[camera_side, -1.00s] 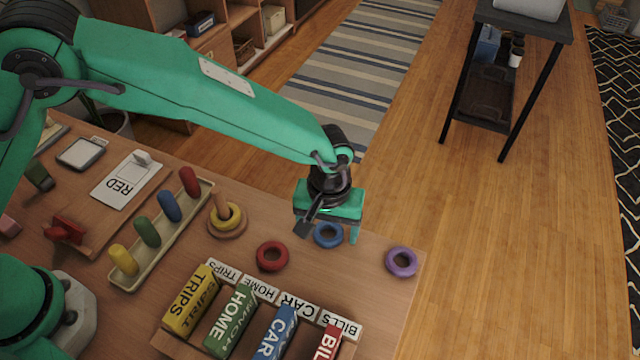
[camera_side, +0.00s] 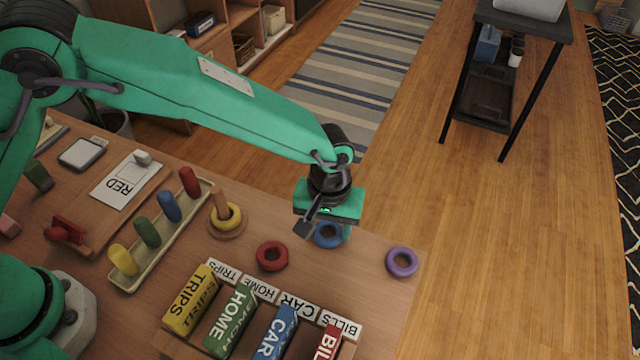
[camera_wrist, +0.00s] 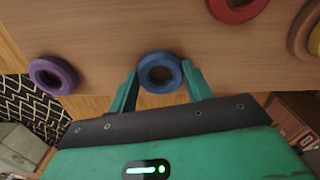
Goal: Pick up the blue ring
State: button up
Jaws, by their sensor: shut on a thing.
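The blue ring (camera_side: 327,236) lies on the wooden table near its far edge. In the wrist view the blue ring (camera_wrist: 160,72) sits between the two green fingers of my gripper (camera_wrist: 160,85), one finger at each side of it. My gripper (camera_side: 332,228) is low over the table and shut on the blue ring. In the side view the gripper body hides part of the ring. The ring appears to be still at table level.
A red ring (camera_side: 272,256) lies to the left and a purple ring (camera_side: 402,262) to the right. A yellow ring (camera_side: 228,217) is on a peg. A rack of labelled blocks (camera_side: 260,310) stands in front. The table's edge is close beyond the blue ring.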

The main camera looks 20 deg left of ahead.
jog(key=shift+r, duration=0.5)
notch_tip(320, 180, up, 3)
jog(key=shift+r, duration=0.2)
jog(key=s+d+r, duration=0.3)
jog(key=s+r, duration=0.3)
jog(key=s, duration=0.5)
jog(key=shift+s+r, duration=0.15)
jog(key=shift+r, duration=0.1)
jog(key=w+a+r+n, duration=0.1)
jog(key=w+a+n, duration=0.1)
jog(key=a, duration=0.5)
jog(key=w+a+r+n, duration=0.2)
jog(key=a, duration=0.5)
jog(key=w+a+r+n, duration=0.1)
jog(key=a+n, duration=0.1)
jog(key=a, duration=0.6)
jog(key=shift+w+r+n, duration=0.3)
jog(key=shift+w+n, duration=0.1)
jog(key=shift+f, duration=0.45)
